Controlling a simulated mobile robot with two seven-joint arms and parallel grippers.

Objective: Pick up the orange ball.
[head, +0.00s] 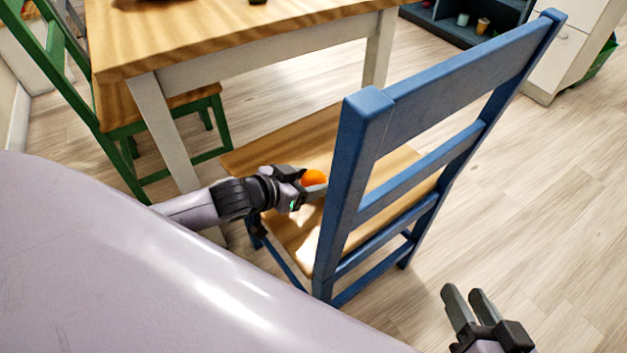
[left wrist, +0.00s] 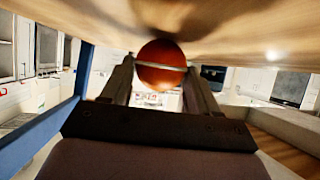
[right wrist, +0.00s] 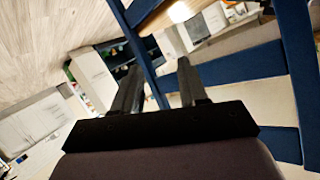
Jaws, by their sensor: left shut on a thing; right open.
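The orange ball (head: 314,178) is over the wooden seat of the blue chair (head: 362,125) in the head view. My left gripper (head: 312,187) reaches in from the left over the seat and is shut on the ball. In the left wrist view the ball (left wrist: 161,66) sits between the two fingertips, with a pale band across it. Whether the ball still touches the seat is hard to tell. My right gripper (head: 468,297) is open and empty, low at the right of the chair. Its two fingers are apart in the right wrist view (right wrist: 160,80).
A wooden table (head: 230,35) stands behind the chair, with a green chair (head: 75,90) at its left. The blue chair's backrest rises just right of my left gripper. A dark shelf (head: 455,25) stands at the back. The floor at the right is clear.

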